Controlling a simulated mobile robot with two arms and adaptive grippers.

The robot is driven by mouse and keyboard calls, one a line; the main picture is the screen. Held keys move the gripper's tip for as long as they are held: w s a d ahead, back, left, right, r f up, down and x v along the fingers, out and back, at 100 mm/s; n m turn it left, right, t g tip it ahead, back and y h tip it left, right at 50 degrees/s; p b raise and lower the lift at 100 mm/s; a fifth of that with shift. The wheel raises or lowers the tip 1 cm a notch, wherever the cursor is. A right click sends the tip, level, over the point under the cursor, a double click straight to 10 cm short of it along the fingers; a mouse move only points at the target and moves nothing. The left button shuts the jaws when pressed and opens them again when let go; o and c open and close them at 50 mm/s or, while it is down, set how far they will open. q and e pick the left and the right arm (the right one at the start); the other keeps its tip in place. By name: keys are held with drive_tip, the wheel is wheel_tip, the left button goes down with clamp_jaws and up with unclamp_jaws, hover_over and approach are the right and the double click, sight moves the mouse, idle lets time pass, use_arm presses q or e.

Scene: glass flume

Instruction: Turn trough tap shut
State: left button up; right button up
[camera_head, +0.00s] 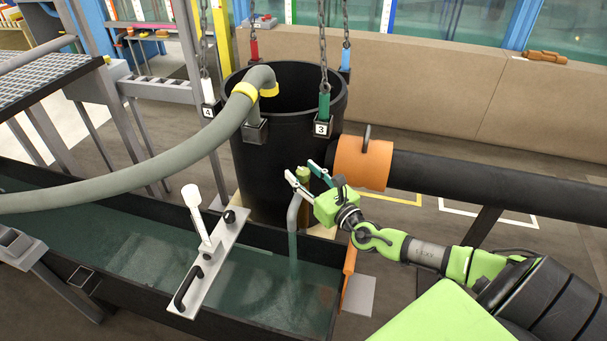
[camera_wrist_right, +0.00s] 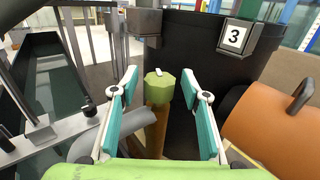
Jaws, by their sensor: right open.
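The trough tap has an olive-yellow faceted knob (camera_head: 302,173) on an upright stem, in front of the black tank. Its grey bent spout (camera_head: 294,212) points down, and a thin stream of water falls from it into the trough (camera_head: 262,234). My right gripper (camera_head: 300,169) is open at the knob, coming from the right. In the right wrist view the knob (camera_wrist_right: 160,86) shows between the two teal-padded fingers, with gaps on both sides. I cannot tell how deep it sits between them. My left gripper is not in view.
The black tank (camera_head: 262,165) stands behind the tap, with chains hanging over it. An orange-collared black pipe (camera_head: 470,182) runs right, close to my right arm. A plate with a white lever (camera_head: 203,228) spans the trough. A grey hose (camera_head: 130,182) crosses at left.

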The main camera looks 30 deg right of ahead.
drive_tip(key=c, duration=1.1)
